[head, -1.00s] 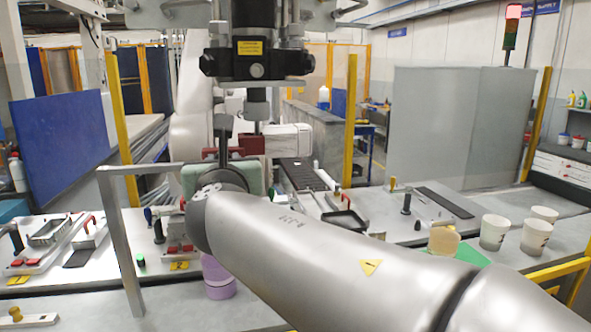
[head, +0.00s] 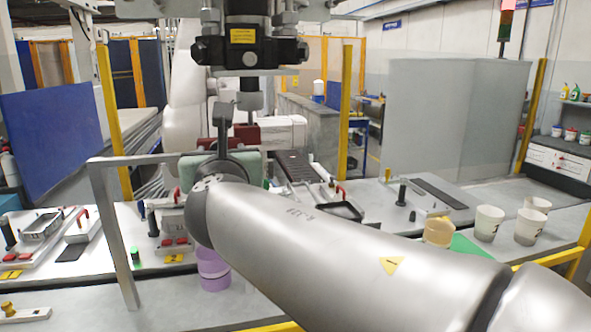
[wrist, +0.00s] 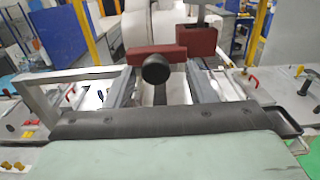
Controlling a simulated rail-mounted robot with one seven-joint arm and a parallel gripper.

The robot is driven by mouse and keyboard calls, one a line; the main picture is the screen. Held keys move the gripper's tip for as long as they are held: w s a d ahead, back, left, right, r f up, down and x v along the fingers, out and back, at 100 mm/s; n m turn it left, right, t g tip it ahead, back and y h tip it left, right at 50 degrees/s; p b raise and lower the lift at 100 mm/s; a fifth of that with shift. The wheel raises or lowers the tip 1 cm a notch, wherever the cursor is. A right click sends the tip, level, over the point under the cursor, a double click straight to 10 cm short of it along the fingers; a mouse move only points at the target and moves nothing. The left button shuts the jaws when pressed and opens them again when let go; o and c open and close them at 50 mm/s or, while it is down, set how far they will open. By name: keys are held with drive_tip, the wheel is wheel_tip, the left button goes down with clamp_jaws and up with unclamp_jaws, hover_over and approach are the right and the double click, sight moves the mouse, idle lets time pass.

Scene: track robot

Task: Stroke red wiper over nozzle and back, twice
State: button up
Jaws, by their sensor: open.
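A dark red block (head: 246,136) shows past my arm in the head view. In the wrist view it is a red bar (wrist: 142,58) with a round black knob (wrist: 156,69) facing me; it looks like the red wiper. A second dark red block (wrist: 196,41) is just behind it to the right. My gripper (wrist: 160,88) is open, its two grey fingers apart below and either side of the knob, holding nothing visible. The nozzle appears to be the grey cylinder (head: 250,100) under the black machine head (head: 250,47); its tip is hard to make out.
A grey metal frame (head: 113,230) stands left of my arm. Benches carry trays and fixtures with red handles on both sides. Paper cups (head: 488,222) stand at right, near a tan cup (head: 438,231). A purple cup (head: 213,268) is partly hidden by my arm.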

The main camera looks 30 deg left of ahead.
drive_tip(key=b+v, duration=0.1)
drive_tip(key=v, duration=1.5)
drive_tip(key=shift+d, duration=0.25)
drive_tip(key=shift+s, duration=0.15)
